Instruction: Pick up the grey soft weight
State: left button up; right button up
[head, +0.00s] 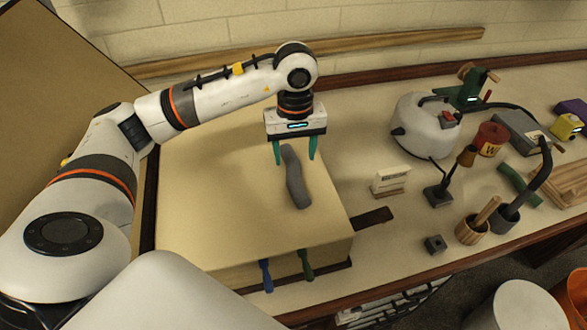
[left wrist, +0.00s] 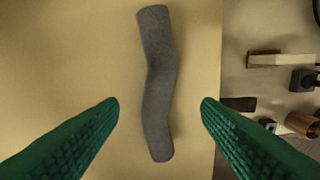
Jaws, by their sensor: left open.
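The grey soft weight (head: 296,180) is a long, slightly bent grey roll lying on top of a large pale tan block (head: 205,215). My left gripper (head: 295,161) has two green fingers pointing down, one on each side of the weight's far end in the head view. In the left wrist view the weight (left wrist: 158,85) runs up and down the picture, between and beyond the open fingertips (left wrist: 160,104). There is clear space between each finger and the weight. The gripper is open and empty. My right gripper is not in view.
Right of the block are a small white card holder (head: 390,181), a black stand (head: 437,195), a wooden cup (head: 471,231) and a white round pot (head: 423,125). The block's top around the weight is clear.

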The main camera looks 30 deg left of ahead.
aim_at(294, 169)
pick_arm(q)
jog(key=shift+f+p, duration=0.3)
jog(key=shift+f, duration=0.35)
notch_tip(294, 169, down, 4)
jog(key=shift+s+a+r+p, duration=0.1)
jog(key=shift+s+r+p, duration=0.1)
jog(key=shift+p, duration=0.6)
jog(key=shift+f, duration=0.35)
jog(key=shift+w+f, duration=0.1)
jog(key=shift+f, duration=0.05)
jog(key=c, duration=1.2)
grip_shut()
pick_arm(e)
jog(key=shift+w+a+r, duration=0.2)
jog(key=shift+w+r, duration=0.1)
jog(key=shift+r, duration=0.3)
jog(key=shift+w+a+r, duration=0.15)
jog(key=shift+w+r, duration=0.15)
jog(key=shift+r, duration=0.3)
